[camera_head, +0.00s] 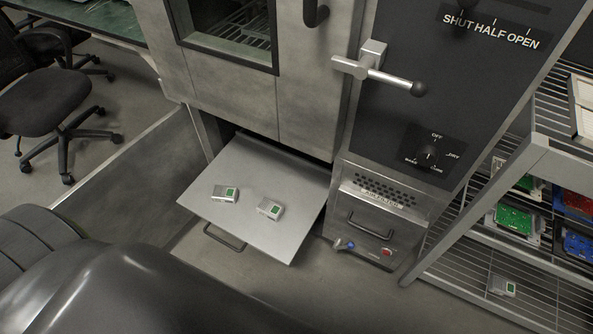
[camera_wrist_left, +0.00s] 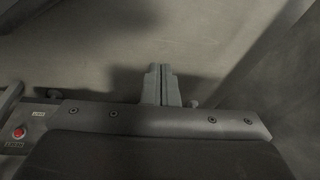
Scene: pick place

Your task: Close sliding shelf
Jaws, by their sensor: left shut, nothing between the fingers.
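The sliding shelf (camera_head: 270,162) is a flat grey metal tray, pulled out from under the large oven-like cabinet (camera_head: 300,70) in the head view. A dark bar handle (camera_head: 224,238) is on its front edge. Two small pale devices with green faces, one on the left (camera_head: 226,193) and one on the right (camera_head: 270,208), lie on it. My left gripper (camera_wrist_left: 161,72) shows in the left wrist view, shut and empty in front of a plain grey surface; I cannot tell its distance from the shelf. My right gripper is not in view.
A lower unit with a red button (camera_head: 387,252) and blue-tipped fitting (camera_head: 345,244) stands right of the shelf. A wire rack (camera_head: 470,262) with circuit boards is farther right. An office chair (camera_head: 45,100) is at upper left. Floor before the shelf is partly clear.

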